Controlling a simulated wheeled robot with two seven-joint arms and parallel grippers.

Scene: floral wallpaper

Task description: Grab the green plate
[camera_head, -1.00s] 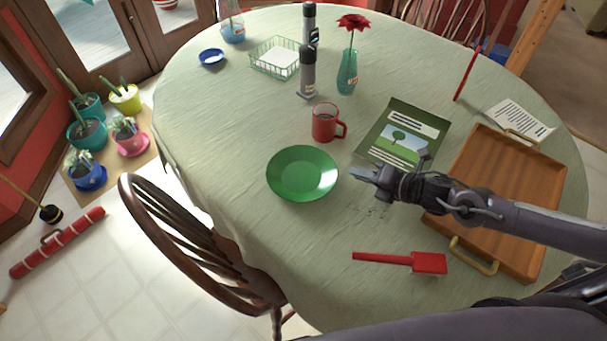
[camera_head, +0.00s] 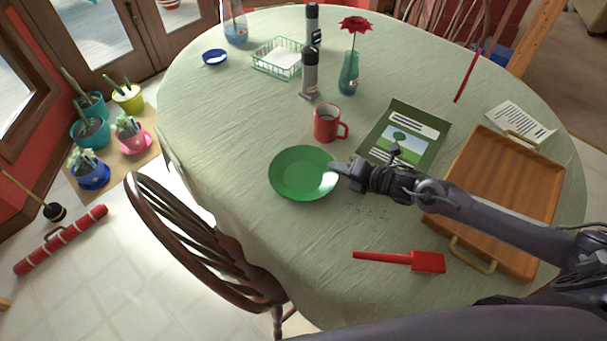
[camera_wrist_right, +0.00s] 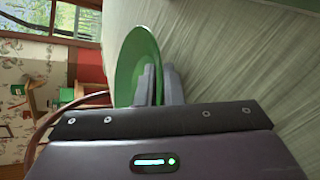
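The green plate (camera_head: 292,176) lies on the table, left of my right gripper (camera_head: 335,169). My right gripper reaches in from the right, with its fingertips at the plate's right rim. In the right wrist view, the two grey fingers (camera_wrist_right: 160,84) stand close together with the rim of the plate (camera_wrist_right: 133,62) between them. They look shut on the rim. The fingers hide a small part of the rim. My left gripper is not in view.
A red mug (camera_head: 326,124) stands just behind the plate. A green booklet (camera_head: 427,127) and wooden tray (camera_head: 500,185) lie to the right, beside and below my right arm. The table left of the plate is clear.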

